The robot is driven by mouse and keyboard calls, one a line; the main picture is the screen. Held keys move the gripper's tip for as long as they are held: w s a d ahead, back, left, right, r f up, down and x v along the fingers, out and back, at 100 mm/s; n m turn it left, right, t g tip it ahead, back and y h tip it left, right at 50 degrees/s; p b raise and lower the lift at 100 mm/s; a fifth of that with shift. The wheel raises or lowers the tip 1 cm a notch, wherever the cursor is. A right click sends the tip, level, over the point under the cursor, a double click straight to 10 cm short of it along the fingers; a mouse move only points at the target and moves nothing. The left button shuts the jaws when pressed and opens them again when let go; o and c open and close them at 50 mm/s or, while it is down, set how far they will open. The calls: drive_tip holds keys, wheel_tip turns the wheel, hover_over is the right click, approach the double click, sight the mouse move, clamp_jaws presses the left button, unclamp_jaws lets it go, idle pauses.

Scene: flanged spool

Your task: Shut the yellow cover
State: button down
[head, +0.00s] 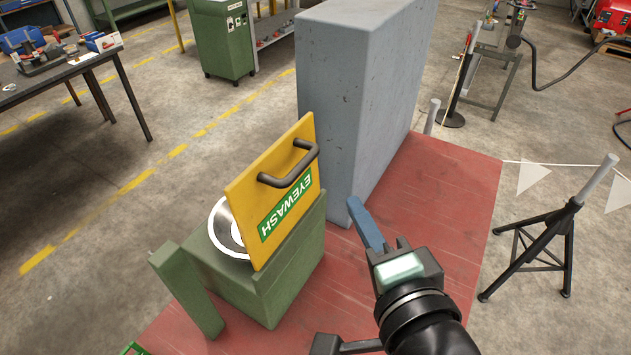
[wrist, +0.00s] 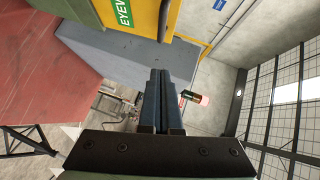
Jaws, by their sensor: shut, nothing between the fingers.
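The yellow cover (head: 275,190) stands raised, tilted near upright on a green box (head: 280,265). It bears a green EYEWASH label and a dark bar handle (head: 290,168) on the face toward my gripper. Behind it a white and grey round bowl (head: 226,232) shows in part in the top of the box. In the wrist view the cover (wrist: 148,12) shows at the top edge. My gripper (head: 357,212) is shut and empty, to the right of the cover and apart from it. Its closed fingers also show in the wrist view (wrist: 160,88).
A tall grey block (head: 335,100) stands just behind the box on the red surface (head: 455,190). A green post (head: 187,290) stands left of the box. A black stand (head: 540,235) is at the right. The red surface right of my gripper is clear.

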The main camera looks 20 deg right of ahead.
drive_tip(key=b, duration=0.1)
approach(310, 162)
drive_tip(key=w+d, duration=0.2)
drive_tip(key=d, duration=0.1)
drive_tip(key=w, duration=0.1)
drive_tip(key=w+a+p, duration=0.1)
drive_tip(key=w+p, duration=0.1)
drive_tip(key=shift+a+f, duration=0.3)
drive_tip(key=shift+w+a+f, duration=0.25)
drive_tip(key=shift+w, duration=0.1)
